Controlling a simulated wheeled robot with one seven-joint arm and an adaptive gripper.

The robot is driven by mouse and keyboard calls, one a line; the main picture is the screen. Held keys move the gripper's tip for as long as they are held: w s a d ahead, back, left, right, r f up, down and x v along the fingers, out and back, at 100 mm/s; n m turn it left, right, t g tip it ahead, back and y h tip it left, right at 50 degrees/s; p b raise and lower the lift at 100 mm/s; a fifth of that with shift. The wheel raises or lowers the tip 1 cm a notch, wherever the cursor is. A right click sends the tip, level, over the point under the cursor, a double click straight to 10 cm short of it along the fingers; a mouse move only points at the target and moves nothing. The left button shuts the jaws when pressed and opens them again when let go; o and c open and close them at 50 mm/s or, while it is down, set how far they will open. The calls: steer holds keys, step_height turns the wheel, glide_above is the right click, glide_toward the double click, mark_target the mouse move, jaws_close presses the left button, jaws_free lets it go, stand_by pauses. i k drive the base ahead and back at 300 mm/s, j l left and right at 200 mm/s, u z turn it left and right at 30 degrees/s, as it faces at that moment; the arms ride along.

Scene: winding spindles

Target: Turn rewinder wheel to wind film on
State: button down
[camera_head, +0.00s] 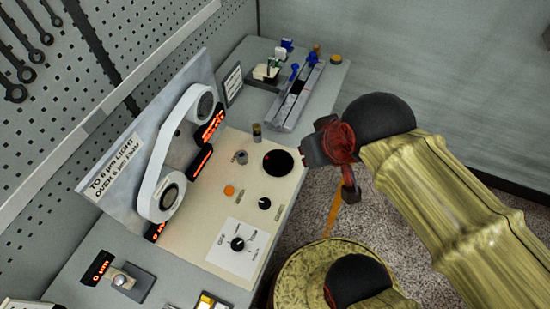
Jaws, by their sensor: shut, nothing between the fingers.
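A white film band (164,157) loops around two round spools on the upright panel. The upper spool (205,105) and the lower spool (170,197) have grey faces with dark centres. A large black round wheel (278,163) with a small red mark lies on the cream control panel, and it looks like the rewinder wheel. My gripper (314,150) is dark with a red body, shut and empty. It is to the right of the black wheel in the picture and appears apart from it. The exact height of my gripper over the bench is hard to tell.
The cream panel (185,240) carries an orange button (229,190), a small black knob (264,203) and a dial (238,244). Slotted rails (297,95) with blue parts stand behind. Red displays line the upright panel.

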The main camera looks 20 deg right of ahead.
mark_target(277, 163)
steer(key=l, duration=0.65)
steer(key=i+l, duration=0.15)
steer(key=l, duration=0.45)
steer(key=z, duration=0.05)
